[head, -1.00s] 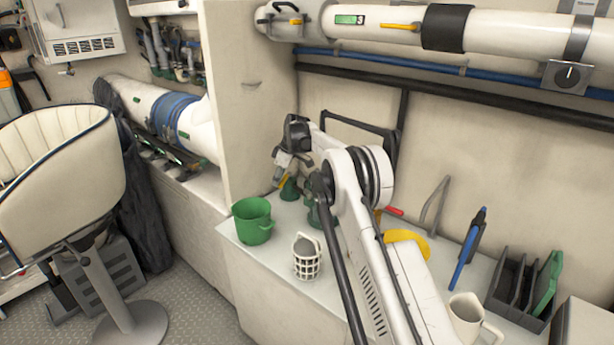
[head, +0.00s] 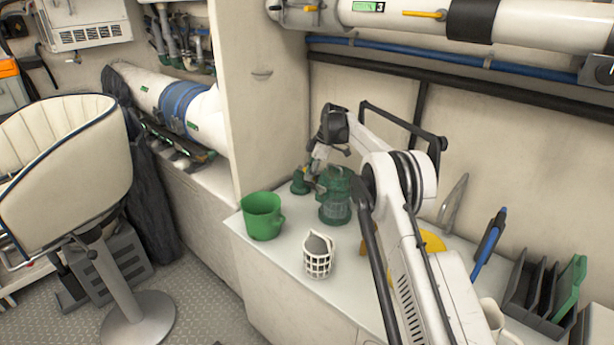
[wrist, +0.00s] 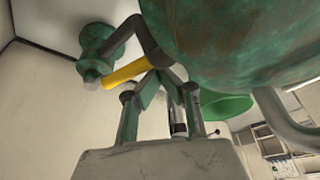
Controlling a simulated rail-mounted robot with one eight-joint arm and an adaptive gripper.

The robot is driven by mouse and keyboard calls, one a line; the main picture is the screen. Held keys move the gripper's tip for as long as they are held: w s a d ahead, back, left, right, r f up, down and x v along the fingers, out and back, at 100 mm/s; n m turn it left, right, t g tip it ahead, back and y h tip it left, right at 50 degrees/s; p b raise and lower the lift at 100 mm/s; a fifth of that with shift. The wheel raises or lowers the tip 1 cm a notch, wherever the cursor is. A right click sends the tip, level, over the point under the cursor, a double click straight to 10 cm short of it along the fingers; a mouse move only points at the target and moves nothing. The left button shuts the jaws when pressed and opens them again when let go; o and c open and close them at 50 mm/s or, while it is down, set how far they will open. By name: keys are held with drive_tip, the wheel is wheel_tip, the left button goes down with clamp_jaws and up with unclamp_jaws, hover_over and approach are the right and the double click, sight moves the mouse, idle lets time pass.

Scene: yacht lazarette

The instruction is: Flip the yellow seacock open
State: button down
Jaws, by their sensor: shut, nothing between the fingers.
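The yellow seacock lever (wrist: 125,72) shows in the wrist view, a short yellow grip joined to a dark bent arm. It runs between a worn green seacock body (wrist: 98,45) at the left and my fingers. In the head view the small green seacock (head: 299,183) stands at the back of the counter, its lever mostly hidden by my gripper (head: 313,168). In the wrist view my gripper (wrist: 158,75) is shut and empty, its fingertips close to the lever's right end. I cannot tell whether they touch it.
A green strainer with a clear bowl (head: 335,205) stands just right of the seacock; its large green body (wrist: 230,40) crowds the wrist view. A green mug (head: 262,216) and a white basket cup (head: 318,262) stand nearer the front. A partition (head: 262,100) rises behind the seacock.

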drive_tip(key=shift+d, duration=0.15)
idle(0.3)
wheel_tip(320, 180, up, 10)
drive_tip(key=shift+a+p, duration=0.2)
drive_tip(key=shift+p, duration=0.15)
idle(0.5)
drive_tip(key=shift+r, duration=0.2)
